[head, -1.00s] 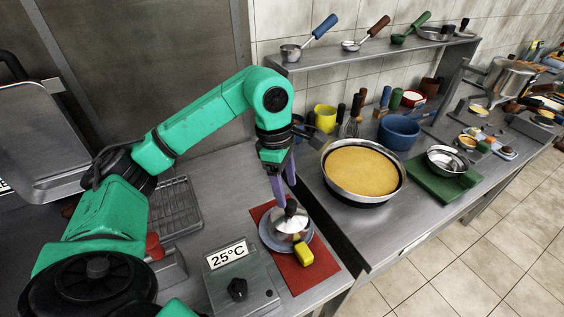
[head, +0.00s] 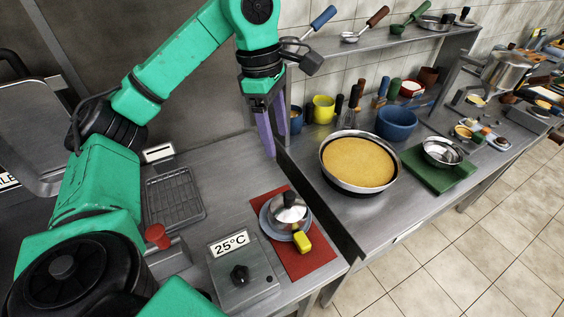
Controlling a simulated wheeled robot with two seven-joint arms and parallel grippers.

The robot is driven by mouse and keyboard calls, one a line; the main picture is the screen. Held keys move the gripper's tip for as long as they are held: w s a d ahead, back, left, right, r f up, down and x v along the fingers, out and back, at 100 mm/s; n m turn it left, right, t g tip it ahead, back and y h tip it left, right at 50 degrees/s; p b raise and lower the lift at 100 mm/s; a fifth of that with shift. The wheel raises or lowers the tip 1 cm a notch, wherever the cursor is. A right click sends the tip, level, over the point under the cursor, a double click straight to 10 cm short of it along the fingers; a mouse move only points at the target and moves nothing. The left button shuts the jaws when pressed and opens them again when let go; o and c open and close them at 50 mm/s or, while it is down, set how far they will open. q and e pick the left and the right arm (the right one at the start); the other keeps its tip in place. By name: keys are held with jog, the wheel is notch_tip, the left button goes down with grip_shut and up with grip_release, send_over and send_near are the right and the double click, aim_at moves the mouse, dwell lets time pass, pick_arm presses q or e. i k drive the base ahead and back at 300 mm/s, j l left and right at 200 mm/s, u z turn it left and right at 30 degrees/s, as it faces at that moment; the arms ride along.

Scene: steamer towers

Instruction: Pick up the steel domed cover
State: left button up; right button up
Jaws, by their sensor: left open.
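The steel domed cover (head: 287,212), shiny with a dark knob on top, sits on a blue-grey plate (head: 266,229) on a red mat (head: 301,266) near the counter's front edge. My left gripper (head: 277,145) has purple fingers pointing down. It is open and empty, above and behind the cover, and apart from it. A yellow block (head: 303,242) is at the plate's front right edge, close to the cover. My right gripper is not in view.
A box reading 25°C (head: 239,268) with a black knob stands left of the mat. A wire rack (head: 174,198) lies farther left. On the right-hand counter, across a gap, are a large pan (head: 327,173) of yellow filling, a blue pot (head: 397,124) and a green board (head: 428,180).

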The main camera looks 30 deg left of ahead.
aim_at(288, 213)
jog(key=k+l, duration=1.1)
jog(key=k, duration=0.2)
